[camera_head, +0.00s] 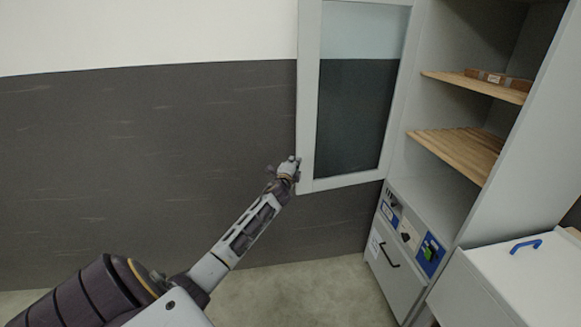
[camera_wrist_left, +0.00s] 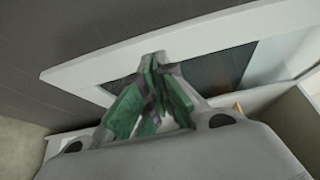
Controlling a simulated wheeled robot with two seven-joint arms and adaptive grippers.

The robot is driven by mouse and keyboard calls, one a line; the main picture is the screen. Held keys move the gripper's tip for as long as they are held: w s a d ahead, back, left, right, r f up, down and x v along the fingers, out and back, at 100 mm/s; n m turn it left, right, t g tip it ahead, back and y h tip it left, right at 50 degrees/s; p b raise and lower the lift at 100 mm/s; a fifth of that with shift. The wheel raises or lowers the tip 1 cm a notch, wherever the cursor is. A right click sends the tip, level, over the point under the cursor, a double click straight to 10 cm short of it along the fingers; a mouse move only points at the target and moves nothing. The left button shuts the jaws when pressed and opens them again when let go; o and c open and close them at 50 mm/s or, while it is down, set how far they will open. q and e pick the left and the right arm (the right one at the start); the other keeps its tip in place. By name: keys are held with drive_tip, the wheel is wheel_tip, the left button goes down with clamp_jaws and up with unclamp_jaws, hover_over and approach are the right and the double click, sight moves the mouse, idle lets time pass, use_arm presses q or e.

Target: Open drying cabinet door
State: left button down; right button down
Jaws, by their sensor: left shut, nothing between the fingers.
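The drying cabinet (camera_head: 437,180) stands at the right, grey, with its glass-paned door (camera_head: 307,95) swung wide open to the left. The door's grey frame also shows in the left wrist view (camera_wrist_left: 100,62). My left gripper (camera_head: 290,166) is at the lower left corner of the door frame, by its free edge. In the left wrist view its green-padded fingers (camera_wrist_left: 158,62) come together at the tips, shut and empty, over the frame. I cannot tell whether they touch it. My right gripper is not in view.
Wooden shelves (camera_head: 459,150) show inside the cabinet, with a brown item (camera_head: 492,78) on the upper one. Below are a control panel (camera_head: 408,232) and a drawer (camera_head: 392,272). A white unit with a blue handle (camera_head: 526,246) stands at the lower right. Floor (camera_head: 300,297) is clear in front.

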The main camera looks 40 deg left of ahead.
use_arm(q)
drive_tip(key=shift+s+d, duration=0.15)
drive_tip(key=shift+s, duration=0.7)
drive_tip(key=shift+s+d, duration=0.15)
drive_tip(key=shift+s, duration=0.65)
